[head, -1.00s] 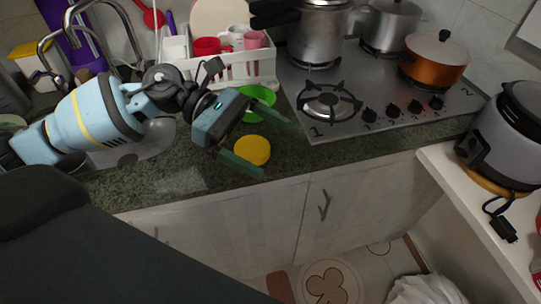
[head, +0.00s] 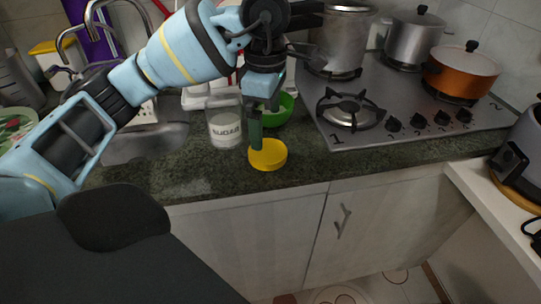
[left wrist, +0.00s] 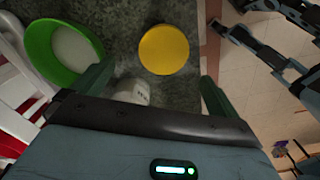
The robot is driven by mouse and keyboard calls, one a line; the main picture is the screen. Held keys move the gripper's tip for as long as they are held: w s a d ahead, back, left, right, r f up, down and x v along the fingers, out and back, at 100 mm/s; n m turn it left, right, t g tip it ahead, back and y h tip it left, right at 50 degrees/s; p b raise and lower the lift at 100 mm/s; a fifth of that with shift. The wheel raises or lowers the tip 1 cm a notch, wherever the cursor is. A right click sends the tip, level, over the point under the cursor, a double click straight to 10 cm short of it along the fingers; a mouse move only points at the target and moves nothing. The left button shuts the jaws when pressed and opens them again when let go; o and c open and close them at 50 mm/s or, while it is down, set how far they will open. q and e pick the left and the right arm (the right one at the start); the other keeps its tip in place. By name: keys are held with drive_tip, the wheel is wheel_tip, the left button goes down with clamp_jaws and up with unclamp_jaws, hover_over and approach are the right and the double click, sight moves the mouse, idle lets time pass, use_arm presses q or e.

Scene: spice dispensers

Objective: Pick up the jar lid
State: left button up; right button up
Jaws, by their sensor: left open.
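The yellow jar lid (head: 268,155) lies flat on the dark green stone counter near its front edge. In the left wrist view the lid (left wrist: 164,49) is ahead of the fingertips, between their lines. My left gripper (head: 256,135) points down just behind the lid in the head view. It is open and empty, and its two green fingers show apart in the left wrist view (left wrist: 157,85). Whether a finger touches the lid I cannot tell. A clear glass jar (head: 225,124) with dark lettering stands left of the lid. My right gripper is not clearly in view.
A green bowl (head: 279,108) sits behind the lid, near the gripper. The steel gas stove (head: 381,122) is to the right, with pots and an orange pan (head: 462,72). The sink (head: 146,142) is to the left. Counter right of the lid is clear.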

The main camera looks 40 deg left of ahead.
sight(267, 150)
use_arm(q)
wheel_tip(267, 150, down, 2)
drive_tip(key=shift+f+b, duration=0.25)
drive_tip(key=shift+b, duration=0.05)
drive_tip(key=shift+s+d+f, duration=0.1)
drive_tip(key=shift+f, duration=1.2)
drive_tip(key=shift+s+d+f, duration=0.1)
drive_tip(key=shift+f, duration=1.15)
drive_tip(key=c, duration=1.1)
drive_tip(key=shift+o, duration=0.2)
drive_tip(key=shift+r, duration=0.1)
